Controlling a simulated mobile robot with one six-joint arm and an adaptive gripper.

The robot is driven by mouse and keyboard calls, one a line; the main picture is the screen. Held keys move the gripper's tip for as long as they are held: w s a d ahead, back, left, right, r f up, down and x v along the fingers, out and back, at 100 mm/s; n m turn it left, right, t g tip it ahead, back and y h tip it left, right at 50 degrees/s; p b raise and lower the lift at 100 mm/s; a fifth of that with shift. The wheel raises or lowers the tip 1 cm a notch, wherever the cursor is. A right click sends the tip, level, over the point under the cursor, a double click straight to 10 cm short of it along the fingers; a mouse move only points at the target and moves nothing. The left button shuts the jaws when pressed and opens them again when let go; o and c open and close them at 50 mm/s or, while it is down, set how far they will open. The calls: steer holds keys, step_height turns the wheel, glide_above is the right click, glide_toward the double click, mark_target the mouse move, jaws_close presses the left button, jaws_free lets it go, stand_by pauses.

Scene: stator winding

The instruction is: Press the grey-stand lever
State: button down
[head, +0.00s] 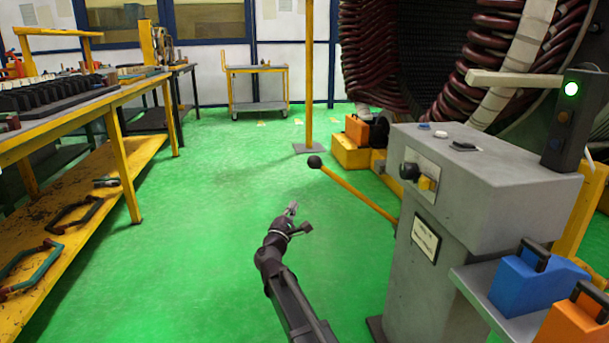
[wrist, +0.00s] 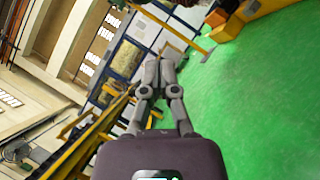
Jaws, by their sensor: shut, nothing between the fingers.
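The grey stand (head: 480,190) is at the right in the head view. Its lever, a yellow bar (head: 360,194) with a black ball knob (head: 314,162), sticks out to the left and slants upward toward the knob. My gripper (head: 293,205) is shut and empty. In the head view it appears below and a little left of the knob, apart from the lever. In the wrist view the shut fingers of my gripper (wrist: 160,65) point toward the far wall. I cannot make out the lever in the wrist view.
A yellow workbench (head: 120,95) with tools runs along the left. A cart (head: 258,90) stands at the back. A yellow post (head: 308,80) rises behind the lever. A blue box (head: 525,285) and an orange box (head: 575,325) sit at the lower right. Green floor between is clear.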

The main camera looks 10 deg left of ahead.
steer(key=shift+a+r+n+t+y, duration=0.15)
steer(key=shift+a+n, duration=0.15)
steer(key=shift+a, duration=0.2)
steer(key=shift+a+r+n+t+y, duration=0.15)
steer(key=shift+a+n, duration=0.15)
steer(key=shift+a, duration=0.15)
steer(key=s+d+r+p+x, duration=0.1)
steer(key=p+x, duration=0.5)
steer(key=x, duration=0.6)
steer(key=shift+w+d+r, duration=0.3)
steer(key=shift+w+d, duration=0.1)
steer(key=shift+d, duration=0.3)
steer(key=shift+r, duration=0.1)
